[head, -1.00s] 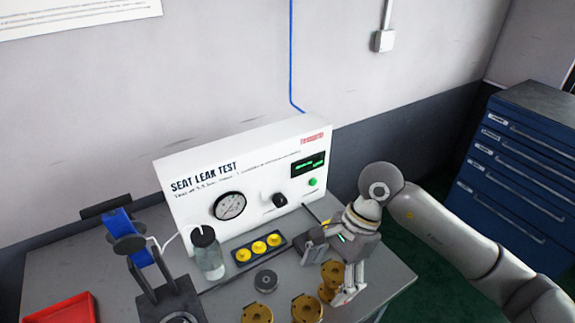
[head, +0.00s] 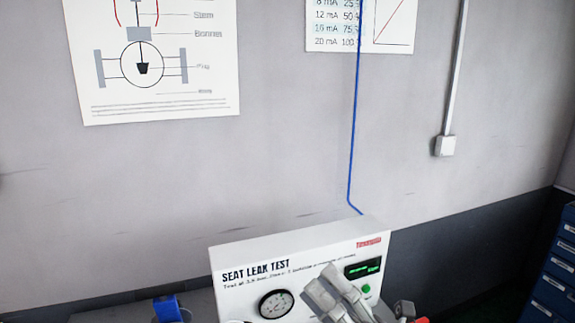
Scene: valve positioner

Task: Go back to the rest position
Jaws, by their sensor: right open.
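My right gripper (head: 338,294) shows at the bottom of the head view, grey and open, with nothing seen between its fingers. It is in front of the white seat leak test panel (head: 240,253) and covers part of its face right of the round gauge (head: 276,303). The rest of my right arm is mostly cut off by the bottom edge. My left gripper is not in view.
A blue part (head: 167,309) shows at the bottom left, mostly cut off. A blue hose (head: 354,120) runs down the wall behind the panel. A blue drawer cabinet (head: 553,280) stands at the far right. The bench top is mostly out of view.

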